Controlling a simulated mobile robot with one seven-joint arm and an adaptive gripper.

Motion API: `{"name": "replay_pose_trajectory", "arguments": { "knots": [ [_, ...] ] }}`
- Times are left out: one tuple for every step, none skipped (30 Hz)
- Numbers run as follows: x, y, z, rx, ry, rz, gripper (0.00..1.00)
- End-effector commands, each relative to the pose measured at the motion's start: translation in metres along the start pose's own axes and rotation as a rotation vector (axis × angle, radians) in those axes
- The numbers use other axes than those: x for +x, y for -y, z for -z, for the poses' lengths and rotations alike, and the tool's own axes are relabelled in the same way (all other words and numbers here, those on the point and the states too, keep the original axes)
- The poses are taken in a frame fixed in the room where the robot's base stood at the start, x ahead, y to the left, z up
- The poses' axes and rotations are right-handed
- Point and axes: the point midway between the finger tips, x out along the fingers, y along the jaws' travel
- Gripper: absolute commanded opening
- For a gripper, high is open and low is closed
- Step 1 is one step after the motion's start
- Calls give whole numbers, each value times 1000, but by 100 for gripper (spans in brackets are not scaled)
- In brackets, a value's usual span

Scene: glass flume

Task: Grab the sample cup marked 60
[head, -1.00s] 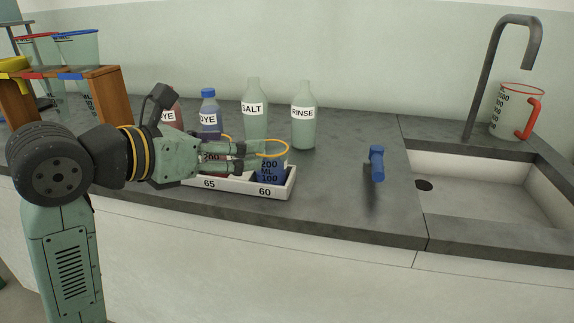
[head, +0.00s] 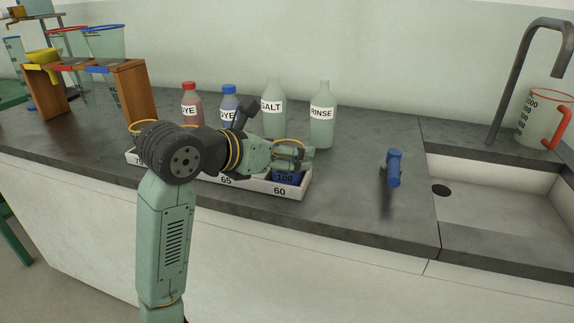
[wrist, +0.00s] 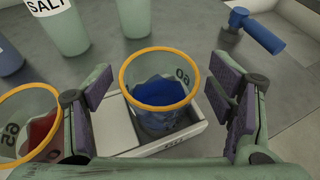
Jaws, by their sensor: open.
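The sample cup marked 60 (wrist: 158,100) has an orange rim and holds blue liquid. It stands upright in the right end of the white tray (wrist: 120,134). In the head view the cup (head: 287,177) is partly hidden behind my gripper (head: 308,156). In the wrist view my gripper (wrist: 160,82) is open, with one finger on each side of the cup. Gaps show between the fingers and the cup wall, so it is not clasped. The number on the cup reads reversed through its wall.
A cup marked 65 (wrist: 28,120) with red liquid stands just left of my left finger. The salt bottle (head: 272,115) and rinse bottle (head: 322,118) stand behind the tray. A blue tap handle (head: 394,168) rises to the right, before the sink (head: 490,195).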

Motion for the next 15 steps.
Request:
{"name": "replay_pose_trajectory", "arguments": {
  "knots": [
    [6,0,0,-2,-1,2,76],
    [8,0,0,-2,-1,1,76],
    [11,0,0,-1,-1,1,76],
    [12,0,0,-1,-1,1,76],
    [12,0,1,-1,-1,1,76],
    [13,0,1,0,-1,0,76],
    [13,0,1,0,-1,0,76],
    [12,0,1,0,-1,0,76],
    [12,0,1,0,-1,0,76],
    [12,0,1,0,-1,0,76],
    [12,0,1,0,-1,0,75],
    [12,0,1,0,-1,0,72],
    [12,0,1,0,-1,0,70],
    [12,0,1,0,-1,0,68],
    [12,0,1,0,0,-1,66]
  ]
}}
